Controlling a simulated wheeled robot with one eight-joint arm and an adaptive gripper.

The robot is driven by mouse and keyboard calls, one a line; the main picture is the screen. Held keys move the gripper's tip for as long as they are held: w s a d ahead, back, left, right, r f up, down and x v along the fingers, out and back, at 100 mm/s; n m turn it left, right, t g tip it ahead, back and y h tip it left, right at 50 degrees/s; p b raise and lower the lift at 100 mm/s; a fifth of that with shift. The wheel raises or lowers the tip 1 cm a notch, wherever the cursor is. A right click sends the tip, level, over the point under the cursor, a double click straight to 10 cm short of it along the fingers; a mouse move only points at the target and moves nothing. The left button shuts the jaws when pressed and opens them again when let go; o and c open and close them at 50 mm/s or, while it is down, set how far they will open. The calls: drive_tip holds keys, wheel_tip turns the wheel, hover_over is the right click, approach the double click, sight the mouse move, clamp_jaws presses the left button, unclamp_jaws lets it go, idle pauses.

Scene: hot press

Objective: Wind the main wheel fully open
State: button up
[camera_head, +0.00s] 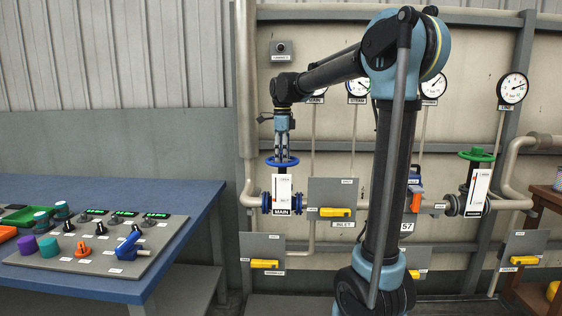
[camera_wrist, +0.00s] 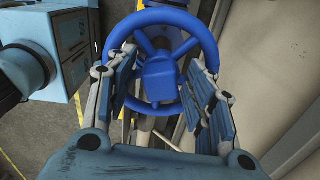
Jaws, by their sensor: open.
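The main wheel is a blue handwheel (camera_head: 282,162) on top of the valve with the label MAIN (camera_head: 281,211). In the wrist view the wheel (camera_wrist: 162,12) shows as a blue ring with spokes and a blocky hub (camera_wrist: 161,80). My gripper (camera_head: 282,150) points down at the wheel from above. In the wrist view my gripper (camera_wrist: 160,80) is open, with one finger on each side of the hub. The fingers overlap the ring in the picture; I cannot tell whether they touch it.
A green handwheel (camera_head: 476,155) tops another valve at the right. Yellow handles sit on grey panels, one labelled INLET (camera_head: 337,212). Gauges (camera_head: 512,88) line the wall. A blue table (camera_head: 60,190) with a control panel (camera_head: 100,255) stands at the left.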

drive_tip(key=shift+m, duration=1.6)
drive_tip(key=shift+c, duration=0.4)
drive_tip(key=c, duration=0.8)
drive_tip(key=n, duration=0.4)
drive_tip(key=shift+c, duration=0.2)
drive_tip(key=n, duration=1.5)
drive_tip(key=shift+n, duration=0.4)
